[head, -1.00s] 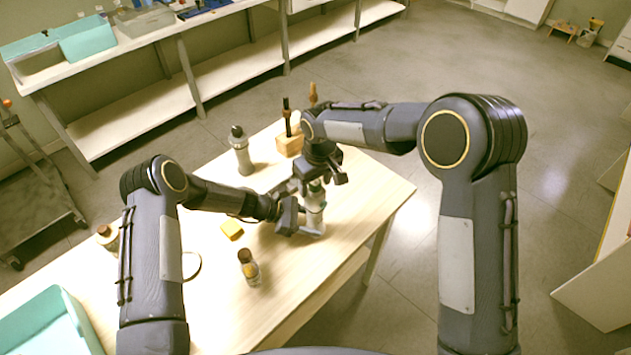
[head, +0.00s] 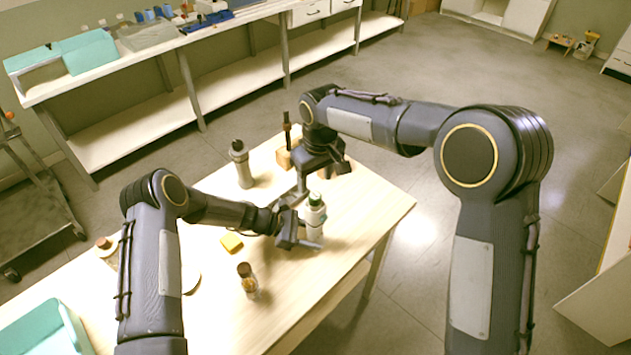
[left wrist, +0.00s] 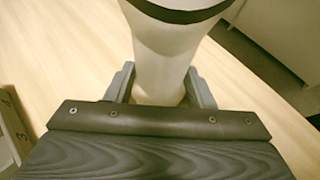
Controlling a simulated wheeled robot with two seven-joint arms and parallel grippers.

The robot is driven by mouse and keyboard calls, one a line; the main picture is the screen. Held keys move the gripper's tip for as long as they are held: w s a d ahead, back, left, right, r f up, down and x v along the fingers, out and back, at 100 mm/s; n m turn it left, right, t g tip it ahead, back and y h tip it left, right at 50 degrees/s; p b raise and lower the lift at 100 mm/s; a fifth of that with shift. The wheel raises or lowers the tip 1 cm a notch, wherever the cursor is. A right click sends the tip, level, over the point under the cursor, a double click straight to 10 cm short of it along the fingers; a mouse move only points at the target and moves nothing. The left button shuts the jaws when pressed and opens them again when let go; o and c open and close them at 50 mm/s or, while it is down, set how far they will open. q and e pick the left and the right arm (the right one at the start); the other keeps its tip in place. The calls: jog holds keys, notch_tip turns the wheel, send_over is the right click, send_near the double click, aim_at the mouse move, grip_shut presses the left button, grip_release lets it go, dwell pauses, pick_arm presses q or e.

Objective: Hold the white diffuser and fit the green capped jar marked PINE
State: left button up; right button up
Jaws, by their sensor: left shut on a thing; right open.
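The white diffuser (head: 315,232) stands upright on the wooden table, and its pale body fills the middle of the left wrist view (left wrist: 168,55). My left gripper (head: 307,240) is shut around its lower part. The green capped jar (head: 315,203) sits at the diffuser's top, upright. Its marking is too small to read, and I cannot tell how deep it sits. My right gripper (head: 322,176) is open and empty, just above and behind the green cap, apart from it.
A grey bottle (head: 243,167) and a wooden block with dark sticks (head: 286,158) stand behind. A yellow block (head: 231,243) and a brown-capped bottle (head: 248,282) are in front to the left. A teal tray (head: 70,325) is at the near left. The table's right part is clear.

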pick_arm(q)
jog(key=o, duration=0.8)
jog(key=shift+a, duration=0.1)
